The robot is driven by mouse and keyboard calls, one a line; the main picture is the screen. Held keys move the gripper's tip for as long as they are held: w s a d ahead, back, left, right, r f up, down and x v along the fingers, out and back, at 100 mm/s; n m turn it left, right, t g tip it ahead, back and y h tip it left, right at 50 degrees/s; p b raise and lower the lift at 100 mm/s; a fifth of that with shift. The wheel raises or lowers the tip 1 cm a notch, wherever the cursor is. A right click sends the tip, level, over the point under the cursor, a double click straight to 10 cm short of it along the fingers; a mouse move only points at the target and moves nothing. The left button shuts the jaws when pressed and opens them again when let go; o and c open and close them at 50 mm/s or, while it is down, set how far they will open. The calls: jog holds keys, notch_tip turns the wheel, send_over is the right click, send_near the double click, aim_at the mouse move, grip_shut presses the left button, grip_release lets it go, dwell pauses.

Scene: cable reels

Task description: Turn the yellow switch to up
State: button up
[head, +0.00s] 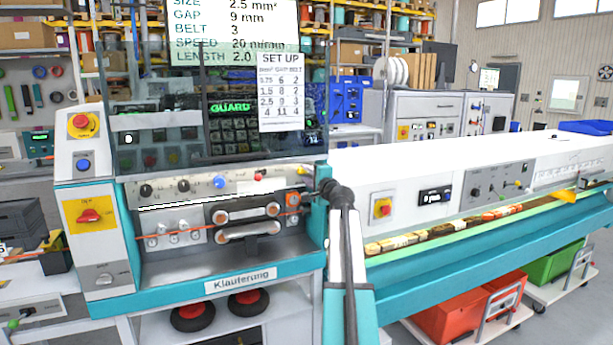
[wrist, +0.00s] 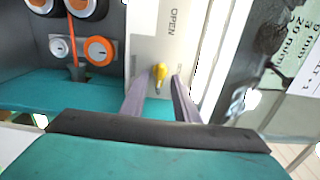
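The yellow switch (wrist: 160,72) is a small toggle with a yellow tip and a short metal stem. It sits on a pale panel beside the word OPEN, which appears sideways in the wrist view. My gripper (wrist: 161,84) is open, with one grey finger on each side of the switch. The switch lies between the fingertips; I cannot tell whether either finger touches it. In the head view my arm (head: 346,250) reaches to the right edge of the teal machine.
Orange-ringed rollers (wrist: 99,49) with an orange cable are left of the switch in the wrist view. A clear guard (head: 215,90) stands above the machine. A red knob on a yellow plate (head: 89,215) is at left. A long teal-edged bench (head: 480,245) extends right.

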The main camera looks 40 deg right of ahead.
jog(key=b+v, duration=0.1)
jog(key=v, duration=1.1)
jog(key=shift+b, duration=0.4)
jog(key=shift+s+f, duration=0.1)
jog(key=shift+s, duration=0.05)
